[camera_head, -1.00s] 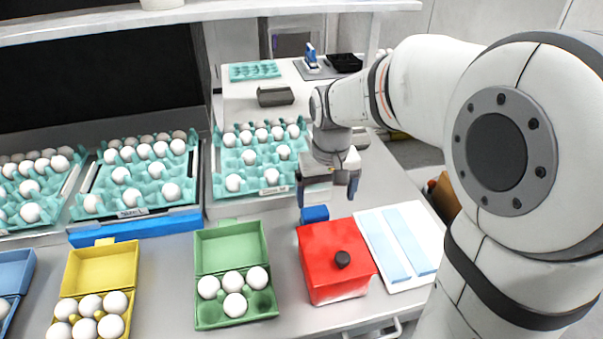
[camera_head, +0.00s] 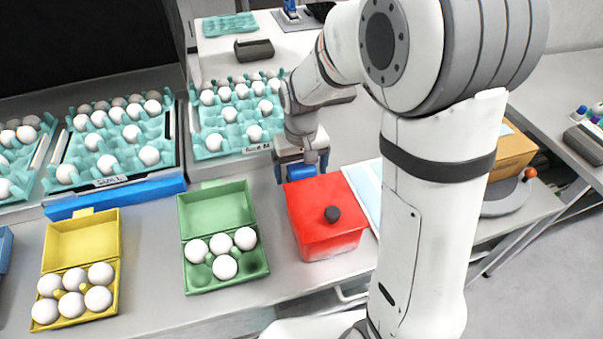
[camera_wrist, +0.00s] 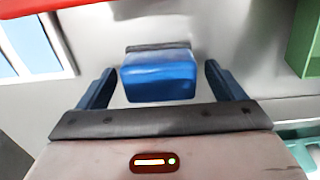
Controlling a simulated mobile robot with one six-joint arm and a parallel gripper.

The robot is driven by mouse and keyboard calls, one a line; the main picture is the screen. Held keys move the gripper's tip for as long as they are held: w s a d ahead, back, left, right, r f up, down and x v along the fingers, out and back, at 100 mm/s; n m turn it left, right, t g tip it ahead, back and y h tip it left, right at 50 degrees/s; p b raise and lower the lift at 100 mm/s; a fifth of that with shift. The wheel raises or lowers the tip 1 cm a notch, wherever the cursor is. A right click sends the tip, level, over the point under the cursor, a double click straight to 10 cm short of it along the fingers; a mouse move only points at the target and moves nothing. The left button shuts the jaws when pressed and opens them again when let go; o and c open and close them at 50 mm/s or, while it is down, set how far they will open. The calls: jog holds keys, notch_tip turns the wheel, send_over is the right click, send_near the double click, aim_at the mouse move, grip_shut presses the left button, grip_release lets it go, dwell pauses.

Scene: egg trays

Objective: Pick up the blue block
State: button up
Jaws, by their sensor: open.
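The blue block (camera_head: 301,172) stands on the table just behind the red box. In the wrist view the blue block (camera_wrist: 158,76) lies ahead of and between the two fingers, with a gap on each side. My gripper (camera_head: 302,172) is lowered over the block, its fingers on either side of it. In the wrist view my gripper (camera_wrist: 158,82) is open and empty. The lower part of the block is hidden by the red box in the head view.
The red box (camera_head: 310,222) with a black knob stands right in front of the block. A green egg carton (camera_head: 217,207) is to the left. An egg tray (camera_head: 208,148) is behind left. A white panel with light-blue strips (camera_head: 366,180) lies to the right.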

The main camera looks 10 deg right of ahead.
jog(key=c, duration=1.1)
jog(key=shift+r, duration=0.1)
